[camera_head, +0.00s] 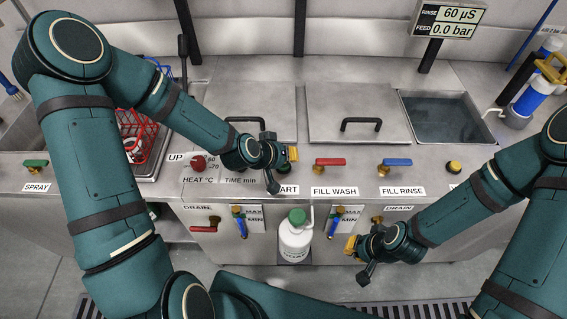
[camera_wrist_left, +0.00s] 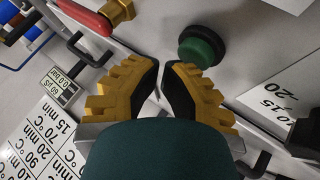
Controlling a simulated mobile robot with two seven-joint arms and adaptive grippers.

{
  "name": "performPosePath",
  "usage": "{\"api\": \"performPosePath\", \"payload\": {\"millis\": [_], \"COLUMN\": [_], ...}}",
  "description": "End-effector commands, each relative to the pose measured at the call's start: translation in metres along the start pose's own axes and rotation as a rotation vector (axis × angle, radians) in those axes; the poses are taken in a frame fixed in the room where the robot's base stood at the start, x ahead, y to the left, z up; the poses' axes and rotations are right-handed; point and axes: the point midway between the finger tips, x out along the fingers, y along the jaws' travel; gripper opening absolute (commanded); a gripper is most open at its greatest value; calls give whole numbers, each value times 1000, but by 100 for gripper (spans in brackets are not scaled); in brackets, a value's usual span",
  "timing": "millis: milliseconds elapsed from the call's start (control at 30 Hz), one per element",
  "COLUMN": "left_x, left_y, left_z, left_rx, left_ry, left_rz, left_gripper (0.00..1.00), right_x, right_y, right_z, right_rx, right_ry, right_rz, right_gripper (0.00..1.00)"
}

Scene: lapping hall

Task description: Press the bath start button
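The green round button (camera_wrist_left: 203,47) with a dark collar shows in the left wrist view, just beyond and slightly right of my left fingertips. I see a gap between them and cannot confirm contact. My left gripper (camera_wrist_left: 162,78) has its yellow-backed fingers brought together with nothing held. In the head view my left gripper (camera_head: 290,154) is over the front panel, above a label (camera_head: 288,189) reading "ART", its start covered.
A red-handled valve (camera_head: 330,162) and a blue-handled valve (camera_head: 397,162) are right of my left gripper. A red knob (camera_head: 198,163) is to its left. A lidded tank (camera_head: 355,110) lies behind. A white bottle (camera_head: 295,240) stands below, between the grippers.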

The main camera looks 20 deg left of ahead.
Motion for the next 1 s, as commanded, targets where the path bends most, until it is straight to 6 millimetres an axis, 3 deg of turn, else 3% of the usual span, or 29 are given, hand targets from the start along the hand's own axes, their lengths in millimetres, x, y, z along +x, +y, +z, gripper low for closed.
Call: {"api": "performPosePath", "payload": {"millis": [1000], "left_x": [6], "left_y": [-5], "left_z": [5], "left_rx": [0], "left_ry": [-1], "left_rz": [0], "left_gripper": [0], "right_x": [9], "right_y": [3], "right_z": [1], "right_rx": [0], "right_ry": [0], "right_rz": [0], "right_gripper": [0]}}
